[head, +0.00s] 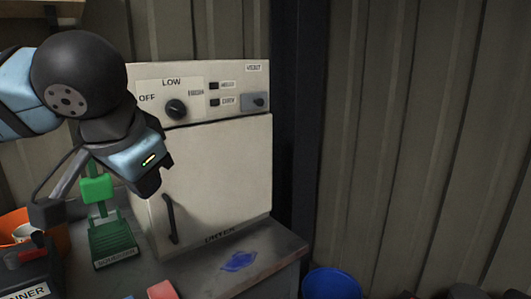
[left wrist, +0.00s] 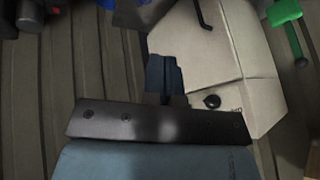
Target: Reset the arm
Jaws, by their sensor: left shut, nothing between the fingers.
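My left arm comes in from the left in the head view. Its left gripper (head: 150,184) hangs in front of the upper left of the white cabinet, pointing down. In the left wrist view the left gripper's fingers (left wrist: 165,78) are together with nothing between them. Whether they touch the cabinet cannot be told. My right gripper is not in view.
The white cabinet (head: 235,165) has a dial, small switches and a closed door with a black handle (head: 171,218). It stands on a grey bench (head: 275,262). A green tool (head: 112,240), an orange bowl (head: 58,238) and a blue bucket (head: 332,284) are nearby.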

